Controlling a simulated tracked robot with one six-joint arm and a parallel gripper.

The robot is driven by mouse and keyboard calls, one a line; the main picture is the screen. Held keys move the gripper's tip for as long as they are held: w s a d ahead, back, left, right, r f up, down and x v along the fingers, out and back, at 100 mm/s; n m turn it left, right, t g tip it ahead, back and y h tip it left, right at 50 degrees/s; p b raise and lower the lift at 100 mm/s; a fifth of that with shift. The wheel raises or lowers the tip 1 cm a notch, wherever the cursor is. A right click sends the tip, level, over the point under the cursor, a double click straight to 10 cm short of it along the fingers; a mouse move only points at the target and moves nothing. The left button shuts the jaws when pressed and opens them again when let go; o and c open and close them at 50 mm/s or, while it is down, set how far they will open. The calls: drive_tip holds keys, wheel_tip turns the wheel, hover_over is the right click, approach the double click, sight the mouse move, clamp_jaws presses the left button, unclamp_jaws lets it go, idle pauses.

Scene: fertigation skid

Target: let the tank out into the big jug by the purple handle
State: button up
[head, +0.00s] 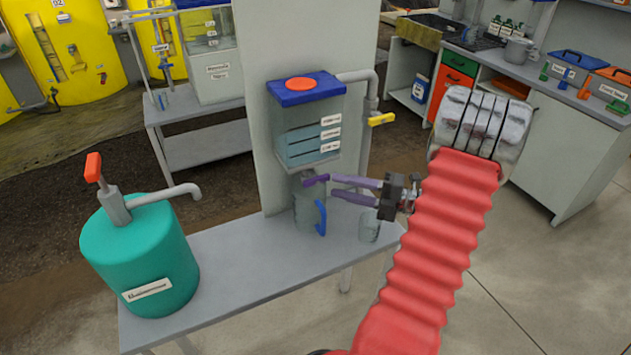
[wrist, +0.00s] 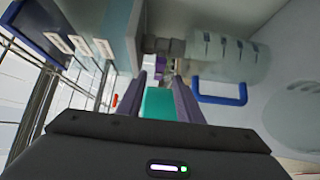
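The clear tank (head: 305,135) with a blue lid and orange cap hangs on the grey panel, holding bluish liquid. The purple handle (head: 315,181) is under it; in the wrist view a small purple patch (wrist: 160,68) shows ahead of my fingers. The big clear jug (head: 308,212) with a blue handle stands on the bench below the tap; it also shows in the wrist view (wrist: 228,57). My gripper (head: 334,187) is open, its two purplish fingers pointing left just right of the purple handle. I cannot tell whether a finger touches it.
A yellow handle (head: 381,119) sits on the pipe beside the tank. A small clear beaker (head: 370,228) stands on the bench right of the jug, below my gripper. A teal drum (head: 140,258) with a red-handled spout stands at the bench's left. The bench top (head: 250,270) between is clear.

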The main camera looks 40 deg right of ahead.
sight(319, 182)
drive_tip(key=x, duration=0.7)
drive_tip(key=shift+w+a, duration=0.15)
drive_tip(key=shift+w, duration=0.1)
drive_tip(key=shift+a, duration=0.1)
clamp_jaws()
